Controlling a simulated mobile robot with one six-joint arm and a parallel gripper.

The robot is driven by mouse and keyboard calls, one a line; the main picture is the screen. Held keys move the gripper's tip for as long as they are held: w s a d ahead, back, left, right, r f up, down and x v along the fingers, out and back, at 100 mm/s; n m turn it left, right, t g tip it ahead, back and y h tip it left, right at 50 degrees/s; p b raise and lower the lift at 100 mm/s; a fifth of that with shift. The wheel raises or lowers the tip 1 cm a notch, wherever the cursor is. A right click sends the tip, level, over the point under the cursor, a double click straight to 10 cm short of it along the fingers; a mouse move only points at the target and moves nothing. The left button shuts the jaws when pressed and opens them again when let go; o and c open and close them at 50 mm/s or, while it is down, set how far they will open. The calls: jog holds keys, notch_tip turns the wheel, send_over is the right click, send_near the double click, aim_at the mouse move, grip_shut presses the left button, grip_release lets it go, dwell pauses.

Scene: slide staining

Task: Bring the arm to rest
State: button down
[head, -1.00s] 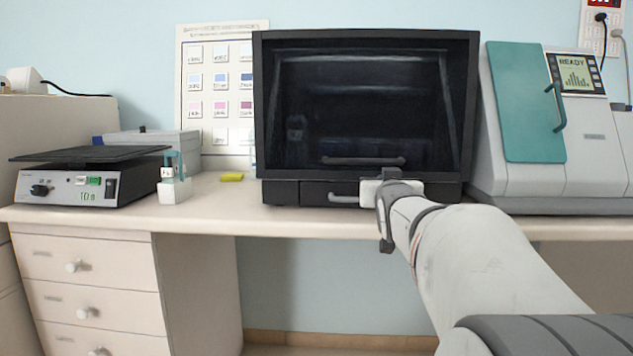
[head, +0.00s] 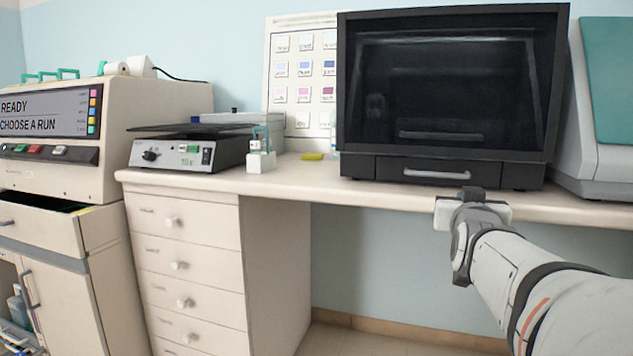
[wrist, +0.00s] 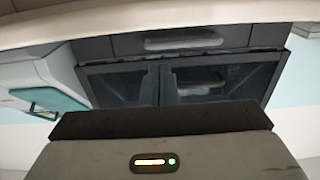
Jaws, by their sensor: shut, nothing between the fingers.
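My gripper (wrist: 160,82) is shut and empty. In the wrist view its two dark fingers meet side by side in front of the black cabinet, which appears upside down. In the head view my arm reaches in from the lower right, and the pale gripper body (head: 472,212) is in front of the bench edge, below the black cabinet (head: 345,100). The fingertips are hidden there behind the wrist. The cabinet's low drawer looks closed, with its grey handle (head: 436,175) above and left of my gripper.
The bench top (head: 300,175) runs close by my gripper. On it stand a flat-topped device (head: 190,154), a small white holder (head: 261,162) and a yellow block (head: 312,156). A staining machine (head: 150,110) is at left, above an open drawer (head: 40,230). A teal-lidded machine (head: 607,130) is at right.

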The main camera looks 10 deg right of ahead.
jog(key=s+a+r+n+g+y+p, duration=0.1)
jog(key=a+r+n+g+y+p, duration=0.15)
jog(key=a+p, duration=0.65)
jog(key=s+a+r+n+g+y+p, duration=0.1)
jog(key=a+r+g+y+p, duration=0.25)
jog(key=p, duration=0.95)
jog(key=s+a+r+n+g+y+p, duration=0.1)
jog(key=s+a+r+g+p, duration=0.1)
jog(key=s+a+p, duration=0.3)
jog(key=s+a+r+n+g+y+p, duration=0.1)
jog(key=s+a+g+p, duration=0.4)
jog(key=s+p, duration=0.7)
jog(key=shift+a+r+y+p, duration=0.15)
jog(key=shift+r+y+p, duration=0.15)
jog(key=shift+r+p, duration=0.35)
jog(key=c, duration=2.2)
grip_release()
jog(key=shift+f, duration=0.15)
